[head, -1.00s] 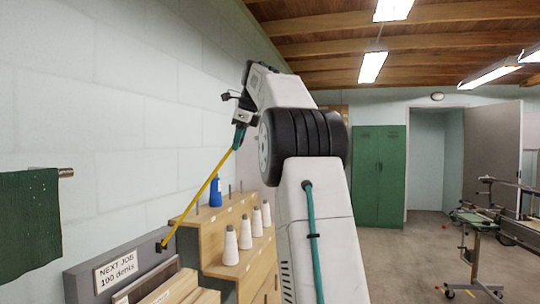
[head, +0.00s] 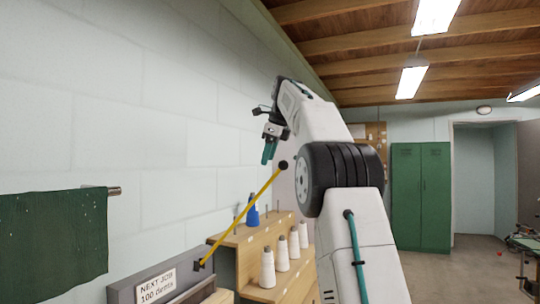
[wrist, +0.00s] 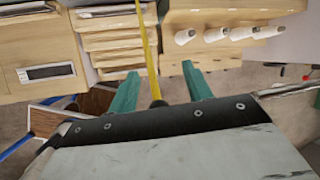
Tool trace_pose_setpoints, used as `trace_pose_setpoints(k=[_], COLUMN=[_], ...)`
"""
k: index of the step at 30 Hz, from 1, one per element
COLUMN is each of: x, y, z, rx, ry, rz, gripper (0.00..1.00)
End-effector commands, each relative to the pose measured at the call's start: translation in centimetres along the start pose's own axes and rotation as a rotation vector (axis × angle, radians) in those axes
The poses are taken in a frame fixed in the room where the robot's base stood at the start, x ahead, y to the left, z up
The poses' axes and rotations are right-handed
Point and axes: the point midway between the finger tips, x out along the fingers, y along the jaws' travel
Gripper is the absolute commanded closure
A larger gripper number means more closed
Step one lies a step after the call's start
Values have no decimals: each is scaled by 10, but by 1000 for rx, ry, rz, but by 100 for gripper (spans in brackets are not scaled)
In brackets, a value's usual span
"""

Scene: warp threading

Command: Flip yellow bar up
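The yellow bar (head: 240,213) rises at a slant to the right from a grey box (head: 150,278) with a "NEXT JOB 100 dents" label. A black knob (head: 283,165) tops its upper end. My gripper (head: 267,160), with green fingers, is beside and slightly above the knob, and a small gap shows between them. In the wrist view my gripper (wrist: 160,70) has its fingers spread apart. The yellow bar (wrist: 149,50) appears between them there, its dark end partly hidden by the gripper body. Nothing is held.
A wooden stepped shelf (head: 246,247) holds several white thread cones (head: 268,268) and a blue one (head: 252,214). A dark green cloth (head: 52,240) hangs on a wall rail at left. The pale wall is close behind the gripper. Green lockers (head: 420,195) stand far back.

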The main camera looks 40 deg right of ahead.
Motion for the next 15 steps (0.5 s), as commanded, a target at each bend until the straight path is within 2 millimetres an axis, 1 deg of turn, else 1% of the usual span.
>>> trace_pose_setpoints(k=[8,15], x=[-4,-28], y=[-1,-1], z=[-1,0], rx=[1,1], ry=[0,0], rz=[-3,-3], gripper=[50,50])
